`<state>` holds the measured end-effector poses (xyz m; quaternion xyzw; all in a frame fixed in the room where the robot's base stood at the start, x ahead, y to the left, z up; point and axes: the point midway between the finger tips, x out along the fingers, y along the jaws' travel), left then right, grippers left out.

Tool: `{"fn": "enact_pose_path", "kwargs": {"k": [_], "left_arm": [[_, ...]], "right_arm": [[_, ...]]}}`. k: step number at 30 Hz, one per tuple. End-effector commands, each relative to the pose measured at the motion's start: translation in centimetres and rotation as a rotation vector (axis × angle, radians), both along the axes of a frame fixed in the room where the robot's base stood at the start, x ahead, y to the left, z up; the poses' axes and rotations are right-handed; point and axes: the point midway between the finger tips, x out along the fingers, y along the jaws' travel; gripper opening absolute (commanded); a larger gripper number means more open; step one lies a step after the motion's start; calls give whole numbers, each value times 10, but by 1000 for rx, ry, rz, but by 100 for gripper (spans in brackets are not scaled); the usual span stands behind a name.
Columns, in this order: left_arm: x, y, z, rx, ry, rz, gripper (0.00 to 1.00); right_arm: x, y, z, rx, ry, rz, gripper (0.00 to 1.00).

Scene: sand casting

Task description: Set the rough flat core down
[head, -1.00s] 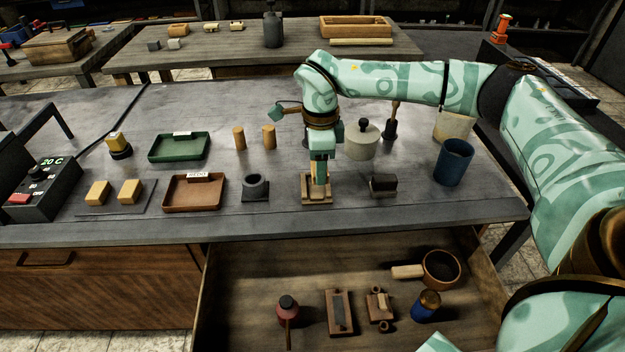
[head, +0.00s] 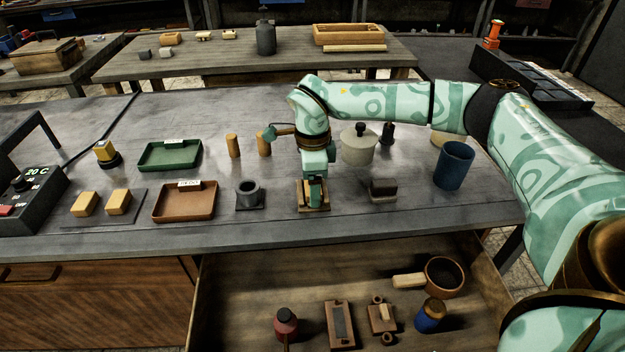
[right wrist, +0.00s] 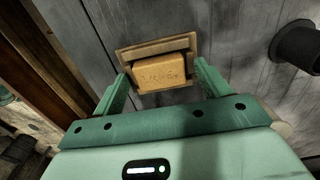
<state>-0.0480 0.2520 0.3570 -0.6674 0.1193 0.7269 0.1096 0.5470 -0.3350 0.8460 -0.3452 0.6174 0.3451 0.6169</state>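My right gripper (right wrist: 163,80) has one finger on either side of the core. Whether the fingers press on it is not clear. In the head view, my right gripper (head: 315,204) points straight down at the wooden holder (head: 303,209), and the core is hidden behind it. My left gripper is not in view.
A dark cup on a square base (head: 249,194) stands left of the holder, and a dark block (head: 382,189) stands right. A brown tray (head: 185,215), green tray (head: 170,155), lidded pot (head: 357,148) and blue cup (head: 454,166) stand around. An open drawer (head: 250,275) lies below the front edge.

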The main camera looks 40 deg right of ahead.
Motion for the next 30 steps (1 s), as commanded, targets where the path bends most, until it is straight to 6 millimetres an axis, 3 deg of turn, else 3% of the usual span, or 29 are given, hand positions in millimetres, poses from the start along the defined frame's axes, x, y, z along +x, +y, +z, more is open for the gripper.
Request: {"fn": "enact_pose_path", "kwargs": {"k": [7,15,21,30], "left_arm": [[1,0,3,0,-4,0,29],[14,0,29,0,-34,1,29],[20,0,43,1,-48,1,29],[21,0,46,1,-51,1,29]], "right_arm": [[0,0,11,0,-2,0,76],[0,0,76,0,-8,0,76],[0,0,112,1,-4,0,76],[0,0,123,1,1,0,76]]}}
